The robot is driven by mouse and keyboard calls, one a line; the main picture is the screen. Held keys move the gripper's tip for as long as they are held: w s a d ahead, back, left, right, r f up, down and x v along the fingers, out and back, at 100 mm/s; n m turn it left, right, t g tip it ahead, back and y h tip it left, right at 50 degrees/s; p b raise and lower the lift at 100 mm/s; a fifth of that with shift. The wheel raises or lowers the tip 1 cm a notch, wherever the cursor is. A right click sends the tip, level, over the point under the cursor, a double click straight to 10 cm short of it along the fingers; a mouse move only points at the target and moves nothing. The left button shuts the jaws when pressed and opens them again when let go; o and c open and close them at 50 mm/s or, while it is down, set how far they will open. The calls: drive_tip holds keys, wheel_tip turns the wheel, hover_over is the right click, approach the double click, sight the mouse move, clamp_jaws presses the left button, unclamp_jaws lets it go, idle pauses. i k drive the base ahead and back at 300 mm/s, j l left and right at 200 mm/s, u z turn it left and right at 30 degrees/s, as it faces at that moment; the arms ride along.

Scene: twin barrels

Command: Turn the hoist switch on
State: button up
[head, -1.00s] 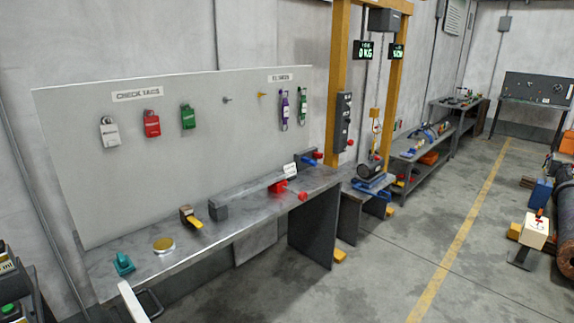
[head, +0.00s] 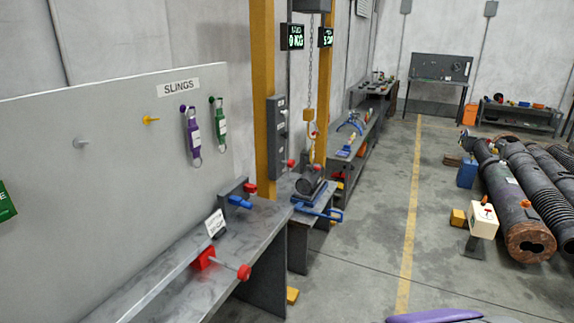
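A grey control box (head: 278,136) is fixed to the left yellow post of the hoist frame, beyond the end of the near bench. It has small dark controls on its front and a red knob (head: 291,163) at its lower right. The markings are too small to read, so I cannot tell which control is the hoist switch or how it is set. The hoist chain (head: 309,62) hangs between the posts, with a yellow block (head: 308,115) on it. A lit display (head: 293,37) appears to read 0 KG. My gripper is not in view.
The near bench (head: 238,245) has a red clamp (head: 205,258) and a sling board (head: 110,150) behind it. A low stand (head: 299,235) sits under the hoist. A white box (head: 484,222) and pipes (head: 520,225) are at right. Floor around the yellow line (head: 411,210) is clear.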

sight(291, 163)
drive_tip(key=i+l+u, duration=0.1)
drive_tip(key=i+l, duration=0.35)
drive_tip(key=i, duration=0.25)
drive_tip(key=i+l+u, duration=0.1)
drive_tip(key=i+l, duration=0.45)
drive_tip(key=i, duration=0.2)
drive_tip(key=i+l, duration=0.6)
drive_tip(key=i+j+u, duration=0.05)
drive_tip(key=i, duration=0.05)
